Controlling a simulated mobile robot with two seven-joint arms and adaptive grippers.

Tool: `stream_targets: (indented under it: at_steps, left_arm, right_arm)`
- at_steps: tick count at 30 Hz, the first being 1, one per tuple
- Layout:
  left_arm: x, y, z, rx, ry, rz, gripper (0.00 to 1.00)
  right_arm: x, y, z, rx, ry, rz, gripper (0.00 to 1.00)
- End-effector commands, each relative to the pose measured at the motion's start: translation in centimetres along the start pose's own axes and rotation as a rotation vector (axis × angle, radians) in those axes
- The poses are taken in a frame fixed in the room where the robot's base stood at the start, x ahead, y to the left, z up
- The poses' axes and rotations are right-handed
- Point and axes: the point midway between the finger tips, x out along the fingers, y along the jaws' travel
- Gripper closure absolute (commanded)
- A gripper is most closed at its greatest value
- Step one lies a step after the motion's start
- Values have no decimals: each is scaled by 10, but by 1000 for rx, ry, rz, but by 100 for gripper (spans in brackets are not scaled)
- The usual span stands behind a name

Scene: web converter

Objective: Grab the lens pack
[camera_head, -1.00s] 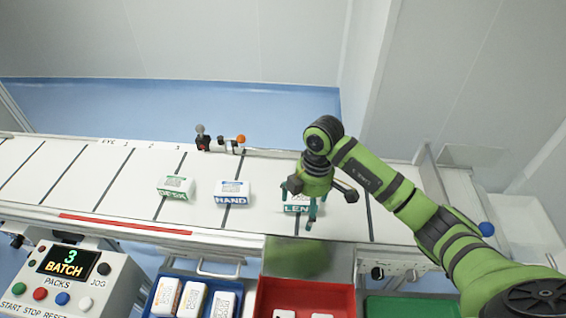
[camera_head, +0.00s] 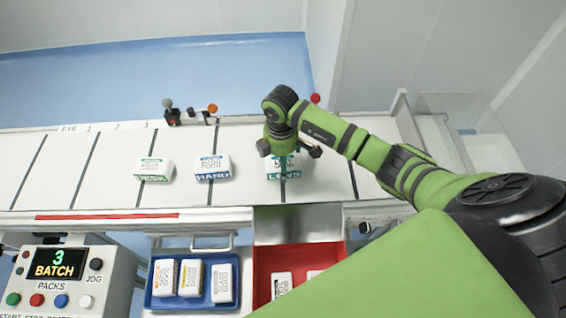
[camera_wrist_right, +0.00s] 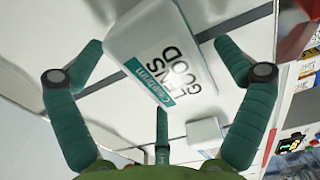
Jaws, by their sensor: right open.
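The lens pack (camera_head: 294,172), a white box with a green "LENS" band, stands on the white conveyor under my right gripper (camera_head: 283,166). The gripper partly hides it in the head view. In the right wrist view the lens pack (camera_wrist_right: 150,45) shows its "LENS GOOD" label between the spread dark-green fingers of my right gripper (camera_wrist_right: 162,72). The fingers are open around it, one on each side and a third below in the picture. I cannot tell whether any finger touches it. My left gripper is not in view.
A "HAND" pack (camera_head: 212,168) and a "DESK" pack (camera_head: 153,170) stand left on the conveyor (camera_head: 60,175). A blue tray (camera_head: 236,300) and a red tray (camera_head: 262,262) hold packs in front. A control console (camera_head: 120,280) stands front left.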

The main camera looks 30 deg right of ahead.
Motion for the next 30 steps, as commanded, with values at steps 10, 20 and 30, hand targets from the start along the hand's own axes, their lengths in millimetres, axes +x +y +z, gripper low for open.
stream_targets:
  at_steps: [10, 20, 30]
  left_arm:
    - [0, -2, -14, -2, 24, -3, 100]
    - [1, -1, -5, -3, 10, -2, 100]
    - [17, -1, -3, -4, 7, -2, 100]
  right_arm:
    - [0, 0, 0, 0, 0, 0, 58]
    - [0, 0, 0, 0, 0, 0, 58]
    - [-30, 2, -1, -1, 5, 8, 58]
